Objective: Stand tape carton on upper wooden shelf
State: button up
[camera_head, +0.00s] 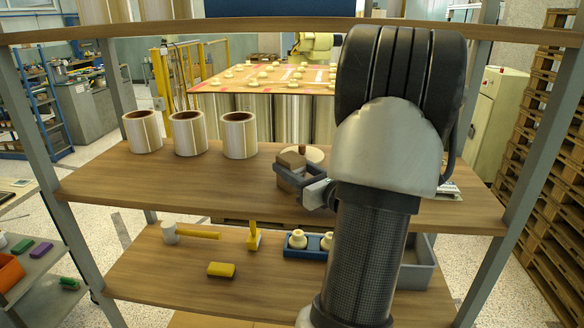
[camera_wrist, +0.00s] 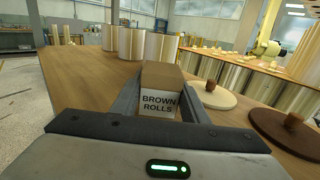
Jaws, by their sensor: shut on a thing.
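The tape carton (camera_wrist: 159,103) is a small brown box with a white label reading "BROWN ROLLS". My gripper (camera_wrist: 160,98) has its two fingers on either side of it and is shut on it. In the head view the carton (camera_head: 292,160) shows between the dark fingers of my gripper (camera_head: 298,172), over the upper wooden shelf (camera_head: 190,178), near its middle. My arm hides part of the shelf to the right. I cannot tell whether the carton's underside touches the shelf.
Three tape rolls (camera_head: 188,133) stand at the shelf's back left. A round wooden lid with a knob (camera_wrist: 212,96) and a darker one (camera_wrist: 288,130) lie right of the carton. The upper shelf's front left is clear.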

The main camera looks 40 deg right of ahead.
jog(key=o, duration=1.1)
jog(key=shift+f, duration=0.1)
jog(key=shift+o, duration=0.2)
jog(key=shift+r+p, duration=0.25)
jog(key=shift+p, duration=0.05)
jog(key=s, duration=0.4)
jog(key=s+a+b, duration=0.1)
jog(key=s, duration=0.3)
jog(key=s+b, duration=0.1)
jog(key=s, duration=0.3)
jog(key=shift+a+f, duration=0.15)
